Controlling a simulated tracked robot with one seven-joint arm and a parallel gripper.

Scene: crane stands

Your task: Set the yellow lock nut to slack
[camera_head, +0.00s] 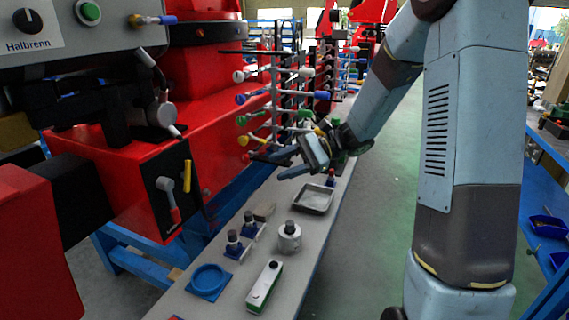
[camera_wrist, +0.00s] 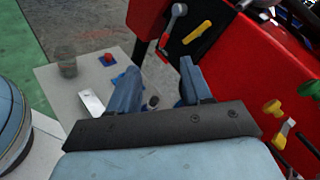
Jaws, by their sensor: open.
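A small yellow bar (camera_head: 187,176), which looks like the yellow lock nut, stands upright on a black panel (camera_head: 180,205) on the red machine's side. It sits beside a grey lever with a red grip (camera_head: 171,200). In the wrist view the same yellow bar (camera_wrist: 196,32) shows beyond my fingers, tilted in the picture. Whether it is tight or slack cannot be told. My gripper (camera_head: 284,164) is open and empty above the grey bench, to the right of the panel and apart from it. Its two fingers (camera_wrist: 158,68) show in the wrist view.
A rack (camera_head: 275,105) of coloured-handled levers stands close behind my gripper. The grey bench (camera_head: 225,290) carries a metal tray (camera_head: 313,198), a grey cylinder (camera_head: 289,238), a blue ring (camera_head: 208,281) and a white-green block (camera_head: 264,285). The green floor to the right is clear.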

